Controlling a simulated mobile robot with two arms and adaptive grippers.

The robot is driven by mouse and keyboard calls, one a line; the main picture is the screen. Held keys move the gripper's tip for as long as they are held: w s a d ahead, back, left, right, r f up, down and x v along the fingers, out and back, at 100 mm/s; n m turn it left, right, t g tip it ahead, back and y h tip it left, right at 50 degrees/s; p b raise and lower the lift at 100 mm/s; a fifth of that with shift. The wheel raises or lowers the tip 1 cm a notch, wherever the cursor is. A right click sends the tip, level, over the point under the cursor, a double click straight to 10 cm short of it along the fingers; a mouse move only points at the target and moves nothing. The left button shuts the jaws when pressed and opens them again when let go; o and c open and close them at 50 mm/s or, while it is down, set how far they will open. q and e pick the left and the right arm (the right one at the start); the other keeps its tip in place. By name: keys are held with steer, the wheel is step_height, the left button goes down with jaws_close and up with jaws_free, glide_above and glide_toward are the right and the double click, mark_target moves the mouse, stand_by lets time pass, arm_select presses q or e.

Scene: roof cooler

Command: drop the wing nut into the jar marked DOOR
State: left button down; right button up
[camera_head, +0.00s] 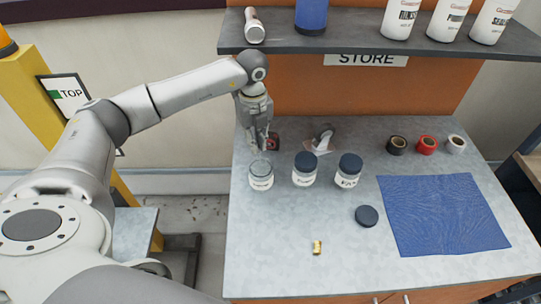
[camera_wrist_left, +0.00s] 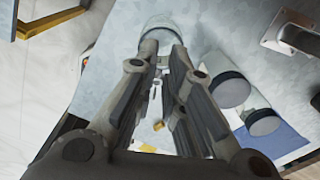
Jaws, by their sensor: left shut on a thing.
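My left gripper (camera_head: 266,148) points down above the leftmost jar (camera_head: 261,182), which is clear and has no lid on. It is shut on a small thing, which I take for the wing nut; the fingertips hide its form. In the left wrist view the fingertips (camera_wrist_left: 162,48) are close together, in line with the open jar (camera_wrist_left: 172,22). A middle jar (camera_head: 304,178) and a right jar (camera_head: 347,179) have dark lids on. The jars carry white labels, too small to read surely. My right gripper is not in view.
A loose dark lid (camera_head: 367,216) and a small brass piece (camera_head: 317,247) lie on the grey worktop. A blue mat (camera_head: 440,215) lies at right. Behind are a caster-like item (camera_head: 323,137) and several tape rolls (camera_head: 427,145). A shelf (camera_head: 350,42) overhangs the back.

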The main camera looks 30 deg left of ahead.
mark_target(254, 163)
arm_select(q)
steer(key=shift+w+a+f+b, duration=0.1)
steer(key=shift+a+f+b, duration=0.15)
steer(key=shift+f+b, duration=0.55)
steer(key=shift+w+a+f+b, duration=0.1)
steer(key=shift+a+f+b, duration=0.3)
steer(key=shift+f, duration=0.7)
steer(key=shift+w+a+f+b, duration=0.1)
steer(key=shift+a+f+b, duration=0.05)
steer(key=shift+f+b, duration=0.7)
steer(key=shift+s+f, duration=0.1)
steer(key=c, duration=1.5)
jaws_free()
steer(key=shift+c, duration=0.2)
steer(key=shift+o, duration=0.5)
